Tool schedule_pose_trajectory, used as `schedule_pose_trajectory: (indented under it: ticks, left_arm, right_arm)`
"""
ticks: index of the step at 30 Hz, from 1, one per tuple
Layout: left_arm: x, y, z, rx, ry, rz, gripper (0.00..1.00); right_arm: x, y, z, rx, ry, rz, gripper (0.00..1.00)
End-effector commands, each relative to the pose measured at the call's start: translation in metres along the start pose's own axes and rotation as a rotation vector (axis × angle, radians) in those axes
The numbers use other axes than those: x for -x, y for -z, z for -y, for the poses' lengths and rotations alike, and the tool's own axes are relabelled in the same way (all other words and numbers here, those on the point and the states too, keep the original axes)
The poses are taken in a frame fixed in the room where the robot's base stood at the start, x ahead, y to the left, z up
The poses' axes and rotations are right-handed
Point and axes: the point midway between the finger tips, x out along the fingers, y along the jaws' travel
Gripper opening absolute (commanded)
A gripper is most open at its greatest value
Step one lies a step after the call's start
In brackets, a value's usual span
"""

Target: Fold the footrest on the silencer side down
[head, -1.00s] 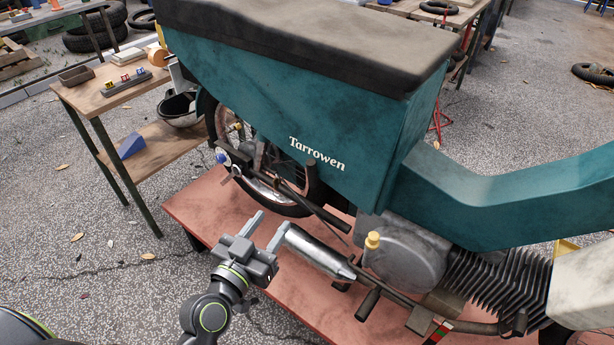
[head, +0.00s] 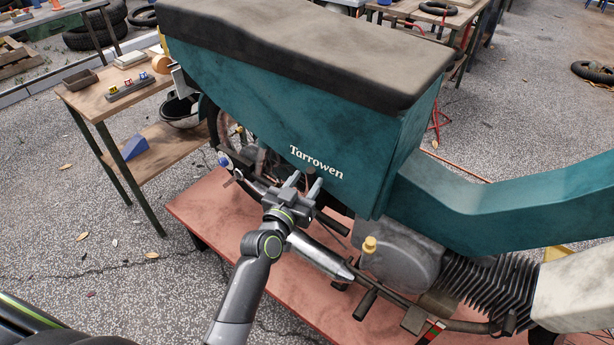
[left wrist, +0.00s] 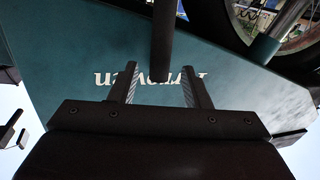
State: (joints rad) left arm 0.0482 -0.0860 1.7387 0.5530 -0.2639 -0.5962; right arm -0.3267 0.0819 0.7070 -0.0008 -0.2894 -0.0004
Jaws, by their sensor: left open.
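A teal motorbike lettered Tarrowen (head: 375,150) stands on a red platform (head: 215,215). Its silver silencer (head: 322,257) lies low along the near side. The footrest (left wrist: 163,45) shows in the left wrist view as a dark round bar between my fingers, with a gap on each side. In the head view my gripper mostly hides it. My left gripper (head: 303,185) is open around the bar, just above the silencer and below the teal body. My right gripper is not in view.
Another dark peg (head: 365,304) sticks out low, right of the silencer's end. A yellow-capped part (head: 370,244) stands by the engine cover (head: 400,262). A wooden table (head: 105,98) with small items is at the left. The ground at the left is mostly clear.

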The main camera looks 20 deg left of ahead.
Motion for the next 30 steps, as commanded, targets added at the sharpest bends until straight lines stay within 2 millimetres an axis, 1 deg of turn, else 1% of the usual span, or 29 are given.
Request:
schedule_pose_trajectory:
  ticks: [1,5,14,17,24,25,30]
  left_arm:
    - [-0.005,0.001,0.0,0.0,-0.001,0.001,0.43]
    - [-0.011,0.0,0.0,0.0,0.0,0.001,0.43]
    - [-0.013,0.0,0.0,0.0,0.0,0.0,0.43]
    - [-0.013,0.0,0.0,0.0,0.0,0.001,0.33]
    - [-0.013,0.0,0.0,0.0,0.0,0.001,0.01]
    - [-0.013,0.0,0.0,0.0,0.0,0.001,0.0]
    - [-0.013,0.0,0.0,0.0,0.0,0.001,0.0]
  right_arm:
    - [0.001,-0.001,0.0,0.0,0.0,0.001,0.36]
    - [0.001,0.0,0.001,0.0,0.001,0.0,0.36]
    - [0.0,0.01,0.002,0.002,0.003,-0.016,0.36]
    - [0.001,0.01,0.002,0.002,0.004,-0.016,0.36]
    - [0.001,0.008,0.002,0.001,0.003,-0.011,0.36]
    - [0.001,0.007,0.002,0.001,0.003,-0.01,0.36]
    - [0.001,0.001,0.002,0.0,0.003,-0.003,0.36]
